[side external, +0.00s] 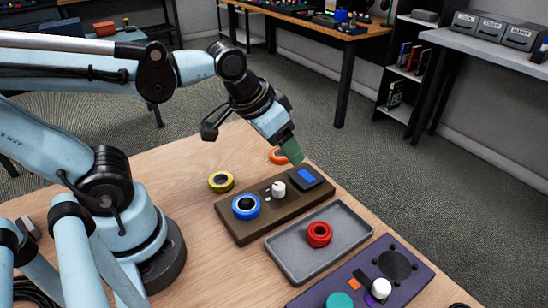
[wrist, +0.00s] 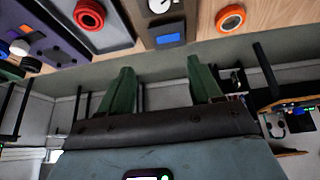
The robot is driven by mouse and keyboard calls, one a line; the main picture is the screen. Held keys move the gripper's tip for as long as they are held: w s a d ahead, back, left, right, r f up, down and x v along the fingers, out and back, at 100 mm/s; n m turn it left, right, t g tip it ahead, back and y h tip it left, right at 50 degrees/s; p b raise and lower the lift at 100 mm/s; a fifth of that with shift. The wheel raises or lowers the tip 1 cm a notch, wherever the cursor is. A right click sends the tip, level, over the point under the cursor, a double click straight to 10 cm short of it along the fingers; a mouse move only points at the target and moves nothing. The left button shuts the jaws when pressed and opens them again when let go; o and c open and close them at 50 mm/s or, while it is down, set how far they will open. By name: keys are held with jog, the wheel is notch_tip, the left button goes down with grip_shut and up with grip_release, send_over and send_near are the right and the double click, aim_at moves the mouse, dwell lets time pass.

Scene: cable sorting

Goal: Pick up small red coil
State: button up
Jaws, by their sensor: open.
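The small red coil (side external: 319,234) lies in the grey tray (side external: 284,262) in the side external view. It also shows near the top left of the wrist view (wrist: 89,15), inside the grey tray (wrist: 117,42). My gripper (side external: 295,157) is above the far end of the brown board, up and away from the coil. In the wrist view its two green fingers (wrist: 165,77) stand wide apart with nothing between them.
A brown board (side external: 236,228) holds a blue coil (side external: 246,206), a white knob (side external: 278,189) and a blue-screen device (side external: 306,176). Yellow (side external: 221,181) and orange (side external: 278,156) coils lie behind it. A purple board (side external: 318,294) lies in front of the tray.

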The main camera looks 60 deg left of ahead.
jog(key=w+d+f+m+g, duration=0.15)
jog(key=d+g, duration=0.35)
jog(key=d, duration=0.6)
send_over(321, 230)
jog(key=shift+m+g, duration=0.25)
jog(key=shift+g, duration=0.05)
notch_tip(321, 230, down, 7)
jog(key=shift+s+d+r, duration=0.1)
jog(key=shift+r, duration=0.05)
jog(key=shift+f, duration=2.6)
jog(key=c, duration=0.8)
jog(key=shift+c, duration=0.2)
jog(key=shift+r, duration=0.15)
